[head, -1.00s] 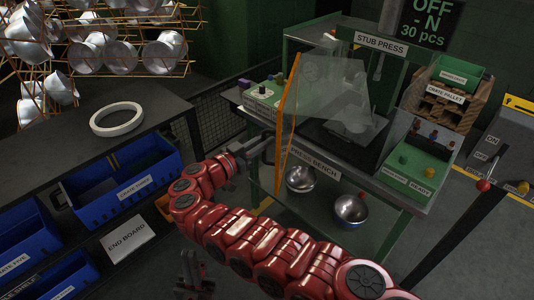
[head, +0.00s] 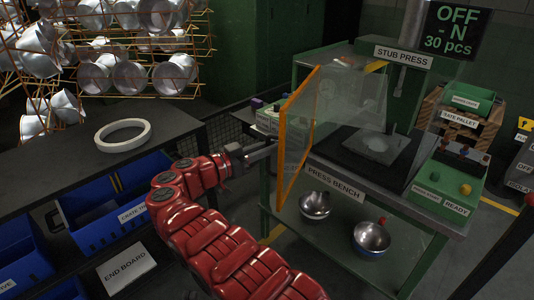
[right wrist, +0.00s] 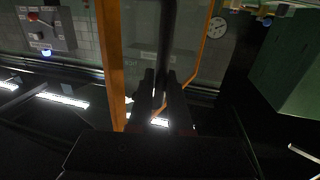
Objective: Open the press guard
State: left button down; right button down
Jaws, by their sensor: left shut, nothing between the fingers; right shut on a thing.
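The press guard (head: 297,130) is a clear panel in an orange frame. It stands at the left front of the stub press (head: 403,56), angled outward from it. The press bed with a pale plate (head: 378,146) shows to its right. My right gripper (head: 268,150), on the red arm, is shut at the guard's left side. In the right wrist view the fingers (right wrist: 163,92) close around a dark bar (right wrist: 169,35), between orange frame edges (right wrist: 207,45). The exact contact is dark. My left gripper is not in view.
The press bench (head: 335,184) carries the press, with metal bowls (head: 371,238) on its lower shelf. A dark counter with a white ring (head: 123,135) and blue crates (head: 110,205) stands at left. A green ready box (head: 447,190) sits at the bench's right.

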jog(key=shift+d+r, duration=0.1)
dwell(0.4)
jog(key=c, duration=1.2)
grip_release()
jog(key=shift+w, duration=0.1)
jog(key=o, duration=0.4)
jog(key=shift+w+d, duration=0.1)
jog(key=shift+c, duration=0.2)
